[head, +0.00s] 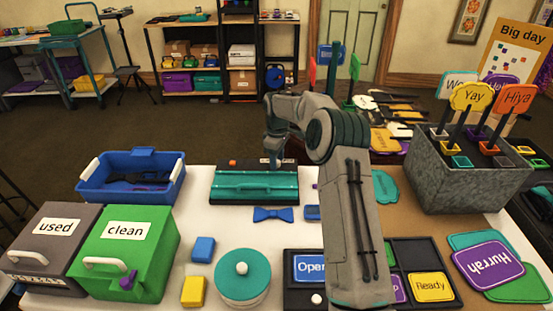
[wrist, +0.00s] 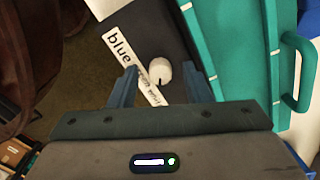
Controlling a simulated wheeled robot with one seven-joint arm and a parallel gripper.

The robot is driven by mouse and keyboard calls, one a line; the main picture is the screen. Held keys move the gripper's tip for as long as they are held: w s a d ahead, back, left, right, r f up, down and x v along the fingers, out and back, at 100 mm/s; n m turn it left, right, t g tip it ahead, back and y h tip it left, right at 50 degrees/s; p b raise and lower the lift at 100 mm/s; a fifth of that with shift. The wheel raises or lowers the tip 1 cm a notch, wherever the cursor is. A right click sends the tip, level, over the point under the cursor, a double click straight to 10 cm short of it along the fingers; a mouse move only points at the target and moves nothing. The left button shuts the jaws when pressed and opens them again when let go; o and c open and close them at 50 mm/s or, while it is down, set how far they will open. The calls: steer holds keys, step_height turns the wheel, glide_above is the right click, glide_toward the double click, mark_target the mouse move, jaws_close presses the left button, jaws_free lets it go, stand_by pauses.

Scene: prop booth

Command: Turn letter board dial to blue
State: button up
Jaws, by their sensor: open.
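The letter board (head: 255,184) is a teal, handled case with a dark strip along its back edge, at mid table in the head view. In the wrist view its dial (wrist: 160,72) is a white round knob on the dark strip (wrist: 170,25). A white label (wrist: 122,48) beside it reads "blue" at its upper-left end; the smaller words are unreadable. I cannot tell which setting the dial points to. My gripper (wrist: 160,79) is open, its two fingers on either side of the knob with gaps visible. In the head view my gripper (head: 275,150) is over the strip, hiding the dial.
A blue tray (head: 130,190) stands left of the letter board. A blue bow (head: 273,214) lies just in front. Green "clean" (head: 125,255) and grey "used" (head: 55,255) boxes stand front left. A grey sign bin (head: 465,180) stands at right, beyond my arm.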

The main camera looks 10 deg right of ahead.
jaws_close()
steer(key=shift+m, duration=0.4)
steer(key=m+p, duration=0.1)
steer(key=m, duration=0.2)
steer(key=shift+r+m, duration=0.1)
steer(key=shift+m, duration=0.3)
steer(key=m+p, duration=0.1)
steer(key=m, duration=0.4)
steer(key=shift+m, duration=0.3)
steer(key=m, duration=0.3)
steer(key=shift+m+p, duration=0.3)
steer(key=shift+p, duration=0.1)
steer(key=m, duration=0.3)
steer(key=shift+m, duration=0.3)
steer(key=m+p, duration=0.1)
steer(key=m, duration=0.5)
steer(key=shift+m, duration=0.4)
